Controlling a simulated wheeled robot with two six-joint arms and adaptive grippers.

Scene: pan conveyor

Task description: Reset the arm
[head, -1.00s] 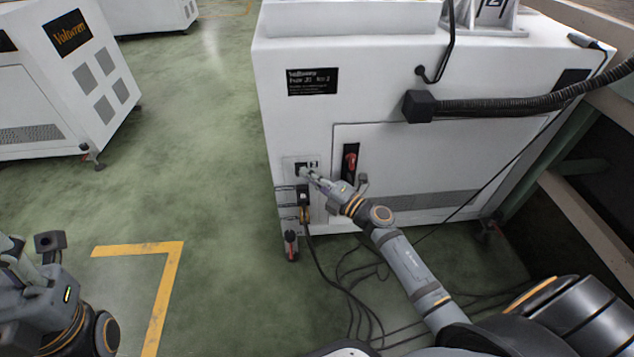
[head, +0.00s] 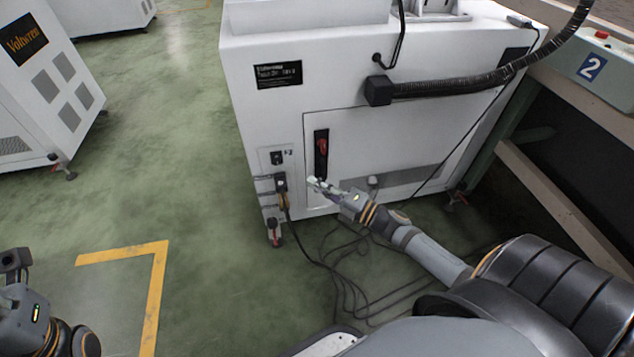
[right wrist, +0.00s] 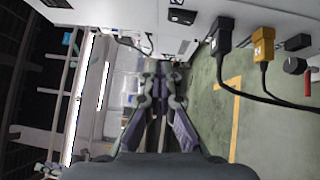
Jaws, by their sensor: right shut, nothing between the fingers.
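My right arm reaches in from the lower right of the head view. Its gripper (head: 314,184) is shut and empty, in front of the white machine cabinet (head: 270,110). It appears to the right of and below a small black switch (head: 277,157) on the cabinet's side panel, apart from it. In the right wrist view the fingers (right wrist: 160,72) are together with nothing between them. My left gripper (head: 18,275) is at the lower left edge of the head view, partly cut off; its fingers cannot be made out.
A red-handled switch (head: 321,146) is on the cabinet door. Black and yellow plugs (head: 281,190) sit below the small switch, with black cables (head: 345,280) on the floor. A dark corrugated hose (head: 450,88) runs to the right. Green floor with a yellow line (head: 155,290) is open at left.

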